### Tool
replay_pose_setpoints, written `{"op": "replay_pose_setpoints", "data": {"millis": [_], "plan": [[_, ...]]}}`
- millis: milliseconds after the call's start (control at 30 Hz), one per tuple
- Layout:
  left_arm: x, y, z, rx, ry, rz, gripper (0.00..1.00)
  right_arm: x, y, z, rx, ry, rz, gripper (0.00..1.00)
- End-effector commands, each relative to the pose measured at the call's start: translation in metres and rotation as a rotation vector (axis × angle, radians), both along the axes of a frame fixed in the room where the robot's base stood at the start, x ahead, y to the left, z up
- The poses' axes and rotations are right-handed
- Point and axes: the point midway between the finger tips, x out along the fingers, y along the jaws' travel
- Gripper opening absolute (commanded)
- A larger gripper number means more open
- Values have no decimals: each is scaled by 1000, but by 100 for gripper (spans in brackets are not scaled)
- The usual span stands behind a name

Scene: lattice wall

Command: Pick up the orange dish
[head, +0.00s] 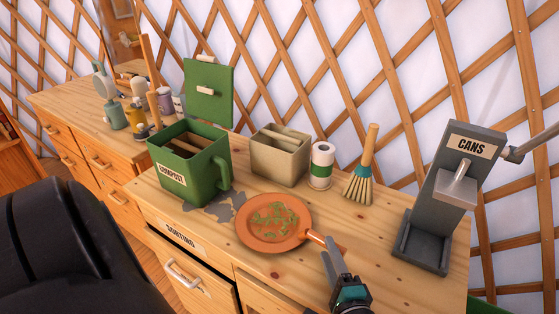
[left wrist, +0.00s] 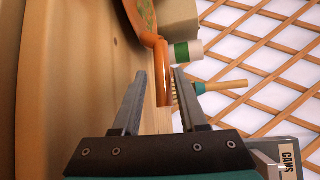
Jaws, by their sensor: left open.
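The orange dish (head: 274,243) lies on the wooden counter, a round shallow plate with green scraps (head: 275,216) on it. Its short orange handle (head: 316,237) points right and toward my left gripper (head: 333,252). In the left wrist view the dish (left wrist: 136,18) is at the top, and its handle (left wrist: 162,70) comes down between the two fingertips of my left gripper (left wrist: 160,75). The fingers are apart, with gaps showing on both sides of the handle. I cannot tell whether the handle is at fingertip depth. My right gripper is not in view.
A green compost bin (head: 180,182) stands left of the dish. A beige box (head: 281,163), a white-and-green roll (head: 321,165) and a small broom (head: 362,175) stand behind it. A grey can crusher (head: 440,200) stands at right. Bare counter lies between dish and crusher.

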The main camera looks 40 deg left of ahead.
Motion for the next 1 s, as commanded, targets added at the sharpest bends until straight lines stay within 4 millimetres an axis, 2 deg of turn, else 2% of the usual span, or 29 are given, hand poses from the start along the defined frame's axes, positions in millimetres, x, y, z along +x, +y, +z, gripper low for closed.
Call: {"op": "replay_pose_setpoints", "data": {"millis": [300,533,833,1000], "plan": [[18,23,-2,3,-2,2,42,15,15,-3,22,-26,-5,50],[37,47,-6,1,-1,0,42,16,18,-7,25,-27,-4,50],[40,51,-6,-1,1,1,42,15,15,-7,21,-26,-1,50],[40,51,-6,-1,1,0,23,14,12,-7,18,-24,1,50]]}}
